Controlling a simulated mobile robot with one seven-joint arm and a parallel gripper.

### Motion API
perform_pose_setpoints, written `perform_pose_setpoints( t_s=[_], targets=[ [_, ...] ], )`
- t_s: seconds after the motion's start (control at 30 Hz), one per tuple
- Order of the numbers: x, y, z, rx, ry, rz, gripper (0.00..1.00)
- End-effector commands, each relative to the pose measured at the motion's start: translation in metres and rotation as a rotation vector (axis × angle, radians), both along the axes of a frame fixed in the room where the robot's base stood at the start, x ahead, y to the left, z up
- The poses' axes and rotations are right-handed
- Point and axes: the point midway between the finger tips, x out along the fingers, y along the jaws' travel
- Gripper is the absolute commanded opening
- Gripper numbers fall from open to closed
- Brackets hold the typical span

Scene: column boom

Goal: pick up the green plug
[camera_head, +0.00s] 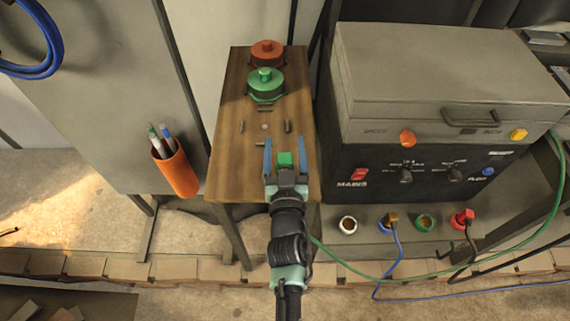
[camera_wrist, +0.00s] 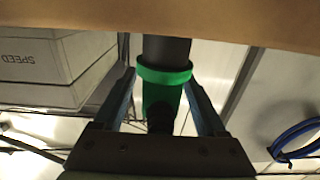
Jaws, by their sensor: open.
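The green plug (camera_wrist: 162,92) is between the two fingers of my gripper (camera_wrist: 160,78) in the wrist view. It has a bright green collar and a dark grey end that reaches up to the brown wooden edge. A gap shows between the plug and each finger. In the head view, my gripper (camera_head: 285,150) is over the near part of the wooden bench (camera_head: 230,165), with open blue fingers on either side of a small green part of the plug (camera_head: 285,160). The lower part of the plug is hidden by my gripper.
A green-knobbed part (camera_head: 265,84) and a red-knobbed part (camera_head: 267,53) stand on the bench's far end. Small pegs stand nearer. A grey control box (camera_head: 440,75) is at the right, above several sockets. An orange pen cup (camera_head: 175,170) is left. A green cable (camera_head: 350,270) runs right.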

Motion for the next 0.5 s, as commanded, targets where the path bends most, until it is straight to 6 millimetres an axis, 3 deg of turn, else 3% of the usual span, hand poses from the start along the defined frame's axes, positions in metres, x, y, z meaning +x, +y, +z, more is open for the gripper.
perform_pose_setpoints(
  t_s=[0.07,0.43,0.5],
  targets=[
    [-0.0002,-0.0001,0.0000,0.000,0.000,0.000,0.68],
    [-0.0003,0.0001,0.0002,0.000,0.000,0.000,0.02],
    [-0.0004,0.0001,0.0002,0.000,0.000,0.000,0.00]
  ],
)
